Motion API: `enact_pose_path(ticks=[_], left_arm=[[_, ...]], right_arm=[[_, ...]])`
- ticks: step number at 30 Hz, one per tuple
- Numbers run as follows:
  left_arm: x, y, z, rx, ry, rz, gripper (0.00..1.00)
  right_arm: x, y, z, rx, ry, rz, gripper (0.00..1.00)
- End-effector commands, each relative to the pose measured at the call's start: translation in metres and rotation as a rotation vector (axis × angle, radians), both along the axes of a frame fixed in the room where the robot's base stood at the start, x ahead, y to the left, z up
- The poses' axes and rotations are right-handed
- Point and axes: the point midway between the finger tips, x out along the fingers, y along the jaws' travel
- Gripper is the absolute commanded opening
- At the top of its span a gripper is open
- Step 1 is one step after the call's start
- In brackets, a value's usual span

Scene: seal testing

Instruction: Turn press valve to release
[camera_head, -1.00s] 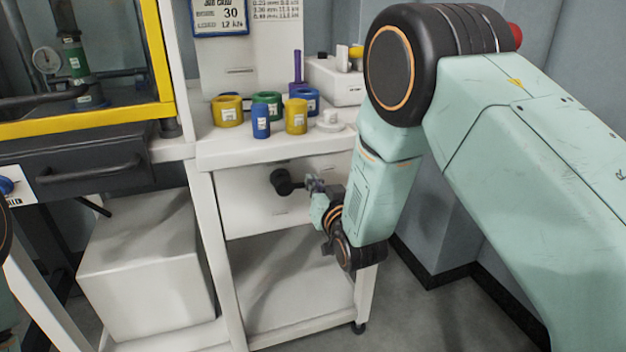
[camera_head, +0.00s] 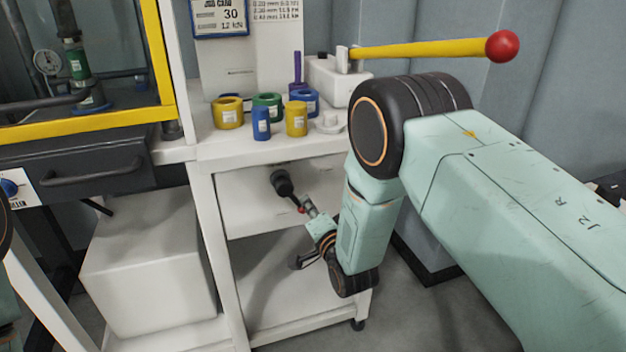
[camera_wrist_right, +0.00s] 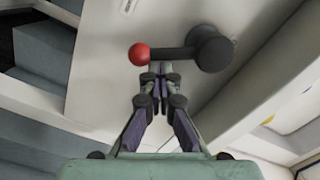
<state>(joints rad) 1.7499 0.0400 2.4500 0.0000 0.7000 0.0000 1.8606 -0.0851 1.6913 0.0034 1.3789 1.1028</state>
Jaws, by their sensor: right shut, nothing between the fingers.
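The press valve is a black round hub with a short black lever (camera_head: 283,185) on the white cabinet front under the worktop. The lever ends in a red ball (camera_head: 301,210) and points down and to the right in the head view. In the right wrist view the red ball (camera_wrist_right: 139,53) is at the left, and the black hub (camera_wrist_right: 210,48) is at the right. My right gripper (camera_head: 307,203) is shut and empty, with its tips close to the ball end of the lever. In the wrist view its fingertips (camera_wrist_right: 153,76) lie just below the lever; I cannot tell whether they touch. My left gripper is out of view.
The worktop (camera_head: 225,150) above holds yellow, green and blue rings and cylinders (camera_head: 296,118). A long yellow handle (camera_head: 430,48) with a red ball extends right behind my arm. The yellow-framed press (camera_head: 85,122) stands left. A white box (camera_head: 150,265) sits below it.

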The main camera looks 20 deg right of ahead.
Motion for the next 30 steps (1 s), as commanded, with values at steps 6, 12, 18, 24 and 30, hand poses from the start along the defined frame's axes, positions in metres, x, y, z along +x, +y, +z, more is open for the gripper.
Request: enact_pose_path(ticks=[6,12,18,24,30], left_arm=[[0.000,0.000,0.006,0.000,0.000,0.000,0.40],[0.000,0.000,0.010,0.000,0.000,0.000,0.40],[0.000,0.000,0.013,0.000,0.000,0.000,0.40],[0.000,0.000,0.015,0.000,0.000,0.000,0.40],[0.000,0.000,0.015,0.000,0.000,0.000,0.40]], right_arm=[[-0.001,0.009,-0.009,0.197,0.008,0.001,0.00],[-0.001,0.015,-0.014,0.348,0.013,0.000,0.00],[-0.001,0.018,-0.016,0.411,0.014,0.000,0.00],[-0.001,0.019,-0.018,0.408,0.015,-0.001,0.00],[-0.001,0.020,-0.019,0.407,0.015,-0.001,0.00]])
